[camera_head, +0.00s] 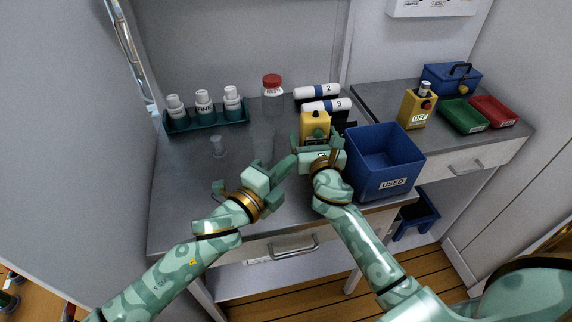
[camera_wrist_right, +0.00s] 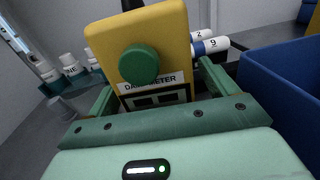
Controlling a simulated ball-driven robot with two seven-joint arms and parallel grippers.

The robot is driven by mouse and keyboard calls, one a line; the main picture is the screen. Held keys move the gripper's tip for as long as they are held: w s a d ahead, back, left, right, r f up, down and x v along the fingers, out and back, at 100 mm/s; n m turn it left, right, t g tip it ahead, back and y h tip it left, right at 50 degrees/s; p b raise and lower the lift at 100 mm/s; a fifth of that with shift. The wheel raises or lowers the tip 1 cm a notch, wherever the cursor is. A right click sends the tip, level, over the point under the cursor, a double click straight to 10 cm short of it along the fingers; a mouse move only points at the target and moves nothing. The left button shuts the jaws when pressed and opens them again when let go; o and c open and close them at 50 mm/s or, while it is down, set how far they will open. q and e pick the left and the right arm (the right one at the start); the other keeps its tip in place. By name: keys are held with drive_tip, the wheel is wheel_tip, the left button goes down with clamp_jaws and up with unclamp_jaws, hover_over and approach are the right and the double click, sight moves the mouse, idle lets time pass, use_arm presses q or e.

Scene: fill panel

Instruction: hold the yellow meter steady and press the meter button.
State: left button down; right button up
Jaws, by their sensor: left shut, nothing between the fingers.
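The yellow meter (camera_head: 314,122) stands on the grey counter near the middle of the head view. In the right wrist view the meter (camera_wrist_right: 172,34) fills the upper centre, with its round green button (camera_wrist_right: 139,65) above a label and a dark display. My right gripper (camera_head: 319,144) has one finger on each side of the meter. In the right wrist view its fingers (camera_wrist_right: 155,85) appear to meet the meter's sides; their tips are partly hidden. My left gripper (camera_head: 288,163) is shut and empty, in front and left of the meter, apart from it.
A blue bin (camera_head: 387,165) labelled USED stands close right of my right gripper. A bottle rack (camera_head: 207,121) is at the left. A yellow OFF box (camera_head: 416,110) stands on the right counter.

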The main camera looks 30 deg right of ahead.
drive_tip(key=v, duration=1.2)
